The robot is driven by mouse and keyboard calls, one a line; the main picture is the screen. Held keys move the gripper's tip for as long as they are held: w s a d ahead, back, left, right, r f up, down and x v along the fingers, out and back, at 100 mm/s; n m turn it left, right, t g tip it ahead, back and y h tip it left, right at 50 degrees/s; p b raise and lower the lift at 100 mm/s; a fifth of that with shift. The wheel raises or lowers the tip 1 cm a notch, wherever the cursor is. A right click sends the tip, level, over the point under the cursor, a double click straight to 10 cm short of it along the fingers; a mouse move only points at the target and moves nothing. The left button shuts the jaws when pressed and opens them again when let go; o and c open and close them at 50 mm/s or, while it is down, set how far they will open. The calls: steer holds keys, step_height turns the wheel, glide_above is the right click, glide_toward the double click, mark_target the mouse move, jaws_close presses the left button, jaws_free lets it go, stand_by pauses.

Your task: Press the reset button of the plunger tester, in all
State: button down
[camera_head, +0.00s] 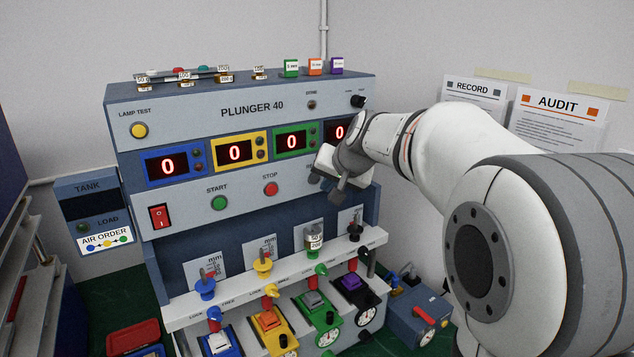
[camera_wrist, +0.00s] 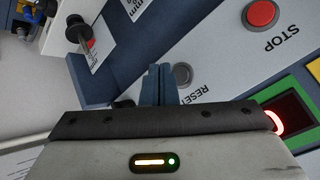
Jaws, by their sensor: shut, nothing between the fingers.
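The plunger tester (camera_head: 240,110) is a grey and blue cabinet labelled PLUNGER 40. Its four displays each read 0. The reset button (camera_wrist: 182,75) is a round grey button above the upside-down RESET label in the wrist view.
The red STOP button (camera_head: 270,189) and green START button (camera_head: 219,203) lie left of my gripper; STOP also shows in the wrist view (camera_wrist: 262,14). A white shelf (camera_head: 345,246) with plungers juts out below. Small weights and blocks (camera_head: 291,68) stand on top.

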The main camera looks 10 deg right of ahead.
steer(key=s, duration=0.1)
steer(key=s+d+b, duration=0.1)
steer(key=s, duration=0.1)
steer(key=shift+s+d+b, duration=0.2)
steer(key=shift+s+b, duration=0.05)
steer(key=shift+b, duration=0.05)
stand_by(0.5)
steer(key=s+f+n+g+h, duration=0.1)
steer(key=s+f, duration=0.4)
steer(key=s, duration=0.4)
steer(key=s+f+n+g, duration=0.1)
steer(key=s+f+g, duration=0.1)
steer(key=s+f, duration=0.3)
steer(key=s+f+n+g+h, duration=0.1)
steer(key=s+f, duration=0.4)
steer(key=s, duration=0.9)
steer(key=shift+a+f+n+g+h, duration=0.15)
steer(key=shift+f+n+g+h, duration=0.25)
steer(key=shift+g, duration=0.3)
